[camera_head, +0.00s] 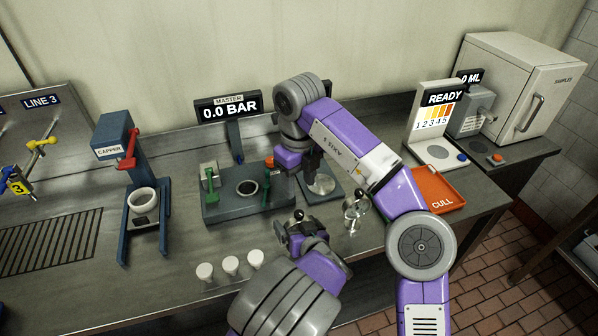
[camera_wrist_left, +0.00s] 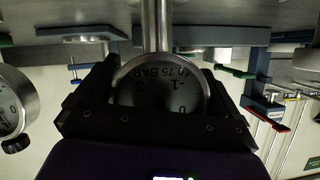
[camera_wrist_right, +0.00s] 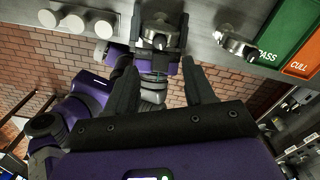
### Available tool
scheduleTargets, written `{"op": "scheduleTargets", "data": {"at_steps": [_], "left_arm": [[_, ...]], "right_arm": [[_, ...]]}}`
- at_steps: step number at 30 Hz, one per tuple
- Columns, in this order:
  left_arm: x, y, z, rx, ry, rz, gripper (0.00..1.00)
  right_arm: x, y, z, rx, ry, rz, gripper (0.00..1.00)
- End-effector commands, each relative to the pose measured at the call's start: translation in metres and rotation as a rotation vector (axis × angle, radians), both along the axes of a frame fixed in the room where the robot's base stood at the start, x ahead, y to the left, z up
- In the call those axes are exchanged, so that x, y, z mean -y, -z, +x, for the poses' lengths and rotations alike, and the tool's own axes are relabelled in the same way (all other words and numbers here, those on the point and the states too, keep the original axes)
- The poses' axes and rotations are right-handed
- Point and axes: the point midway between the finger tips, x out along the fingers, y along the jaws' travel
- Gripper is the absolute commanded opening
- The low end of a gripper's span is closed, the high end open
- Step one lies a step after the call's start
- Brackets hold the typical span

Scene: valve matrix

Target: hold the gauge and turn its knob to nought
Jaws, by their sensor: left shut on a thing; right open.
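My left gripper (camera_head: 300,232) is shut on a round steel gauge (camera_wrist_left: 160,88). In the left wrist view the gauge's dial sits between the two fingers, upside down, with "0.75 BAR" partly readable and a steel stem rising from it. In the head view a black knob (camera_head: 298,214) shows at this gauge; most of the gauge is hidden by the gripper. My right gripper (camera_head: 314,172) is open and empty, pointing down behind and above the left one. In the right wrist view the left gripper and gauge (camera_wrist_right: 158,38) lie beyond its spread fingers (camera_wrist_right: 160,90).
A second gauge (camera_head: 354,212) stands on the bench to the right. Three white caps (camera_head: 230,264) lie at the front edge. Behind are a blue-grey fixture (camera_head: 225,212), a display reading 0.0 BAR (camera_head: 230,107) and a capper (camera_head: 118,145). An orange CULL tray (camera_head: 436,184) is at right.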

Motion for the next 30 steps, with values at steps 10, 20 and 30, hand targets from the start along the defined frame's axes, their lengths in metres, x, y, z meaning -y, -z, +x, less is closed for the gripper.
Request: {"op": "scheduleTargets", "data": {"at_steps": [10,20,30], "left_arm": [[0.000,0.000,0.000,0.000,0.000,0.000,0.52],[0.000,0.000,0.000,0.000,0.000,0.000,0.52],[0.000,0.000,0.000,0.000,0.000,0.000,0.52]], "right_arm": [[0.000,-0.025,0.000,0.000,0.000,0.000,0.53],[0.000,-0.026,0.000,0.000,0.000,0.000,0.53],[0.000,-0.026,-0.001,0.000,0.237,-0.001,0.38]]}}
